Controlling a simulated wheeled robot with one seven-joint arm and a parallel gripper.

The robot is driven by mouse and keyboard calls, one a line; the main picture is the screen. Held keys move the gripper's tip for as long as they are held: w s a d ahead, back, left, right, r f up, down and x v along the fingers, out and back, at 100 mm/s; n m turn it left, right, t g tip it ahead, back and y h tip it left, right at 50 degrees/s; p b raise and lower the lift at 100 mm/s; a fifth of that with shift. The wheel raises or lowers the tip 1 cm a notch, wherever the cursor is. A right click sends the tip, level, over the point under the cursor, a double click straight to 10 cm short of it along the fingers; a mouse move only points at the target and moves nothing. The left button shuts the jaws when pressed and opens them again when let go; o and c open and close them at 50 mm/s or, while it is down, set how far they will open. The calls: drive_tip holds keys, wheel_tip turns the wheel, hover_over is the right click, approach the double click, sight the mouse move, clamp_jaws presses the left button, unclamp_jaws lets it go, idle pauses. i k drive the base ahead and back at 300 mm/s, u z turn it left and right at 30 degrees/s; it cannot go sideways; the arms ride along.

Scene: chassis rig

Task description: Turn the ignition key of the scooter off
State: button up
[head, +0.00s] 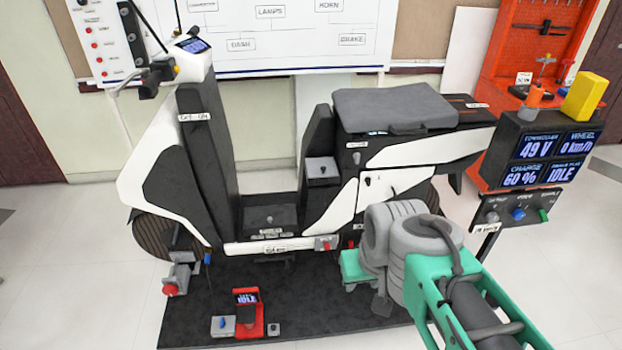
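The white and black scooter (416,149) stands side-on across the view, its handlebar at the upper left. A small white label (194,117), which seems to read OFF and ON, sits on the dark inner side of its front column. The ignition key itself is too small to make out there. The dash display (195,46) at the handlebar is lit blue. My gripper (371,284) is at the folded end of my arm, low in front of the scooter's rear half and well right of the label. Its fingers are mostly hidden, and I see nothing held.
A meter box (497,152) at the right reads 49 V, 0 km/h, 60 % and IDLE. A red stand with a small screen (246,298) sits on the black mat (190,325). A red tool board (540,35) stands behind. Floor at the left is clear.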

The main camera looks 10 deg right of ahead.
sight(196, 130)
drive_tip(key=k, duration=0.6)
drive_tip(key=u, duration=0.75)
drive_tip(key=i, duration=0.75)
drive_tip(key=u, duration=0.85)
drive_tip(key=i, duration=0.25)
drive_tip(key=u, duration=0.15)
